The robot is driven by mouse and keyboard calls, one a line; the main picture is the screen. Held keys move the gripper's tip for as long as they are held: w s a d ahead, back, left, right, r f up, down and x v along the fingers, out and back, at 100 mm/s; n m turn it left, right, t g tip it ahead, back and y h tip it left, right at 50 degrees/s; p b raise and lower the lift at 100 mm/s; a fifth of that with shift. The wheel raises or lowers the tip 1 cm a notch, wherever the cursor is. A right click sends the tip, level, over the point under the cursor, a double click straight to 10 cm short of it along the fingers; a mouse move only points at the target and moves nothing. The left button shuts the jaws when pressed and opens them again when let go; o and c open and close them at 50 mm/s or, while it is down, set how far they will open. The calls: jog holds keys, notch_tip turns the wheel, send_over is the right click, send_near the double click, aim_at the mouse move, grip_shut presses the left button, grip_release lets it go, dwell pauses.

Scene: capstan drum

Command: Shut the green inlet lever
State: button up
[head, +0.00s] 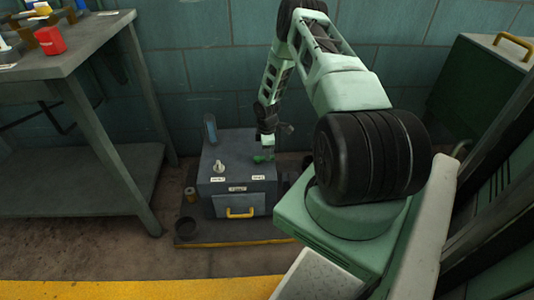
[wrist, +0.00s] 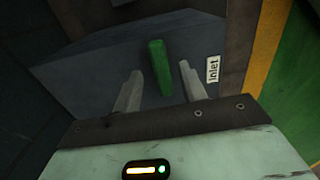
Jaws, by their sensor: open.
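The green inlet lever (wrist: 160,66) sits on the top of a grey box, with a white "Inlet" label (wrist: 213,69) to its right in the wrist view. In the head view the green lever (head: 262,158) is at the right of the box top (head: 228,170). My gripper (wrist: 158,84) is open, with one finger on each side of the lever in the wrist view. A gap shows between the lever and each finger. I cannot tell how far down the fingers reach. In the head view my gripper (head: 268,137) is just above the lever.
A pale knob (head: 219,167) stands on the box's left side, and a yellow handle (head: 240,212) is on its front. A blue upright piece (head: 210,128) rises behind. A workbench (head: 75,67) stands left. A green cabinet (head: 483,85) is at the right.

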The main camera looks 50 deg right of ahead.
notch_tip(320, 180, up, 15)
jog(key=p, duration=0.3)
dwell(0.5)
jog(key=w+a+r, duration=0.1)
jog(key=a+r, duration=0.5)
jog(key=a, duration=0.4)
jog(key=w+a+r, duration=0.1)
jog(key=a+r, duration=0.5)
jog(key=a, duration=0.5)
jog(key=w+a+r, duration=0.1)
jog(key=a+r, duration=0.5)
jog(key=a, duration=0.4)
jog(key=s+a+r, duration=0.6)
jog(key=s+a, duration=0.4)
jog(key=a, duration=0.3)
jog(key=s+a+r, duration=0.2)
jog(key=s+a, duration=0.1)
jog(key=s, duration=0.5)
jog(key=s+a+r, duration=0.2)
jog(key=s+a, duration=0.1)
jog(key=s, duration=0.4)
notch_tip(320, 180, up, 22)
jog(key=p, duration=2.2)
jog(key=shift+s+d+m+y, duration=0.15)
jog(key=shift+s+m+y, duration=0.1)
jog(key=shift+m+y, duration=0.05)
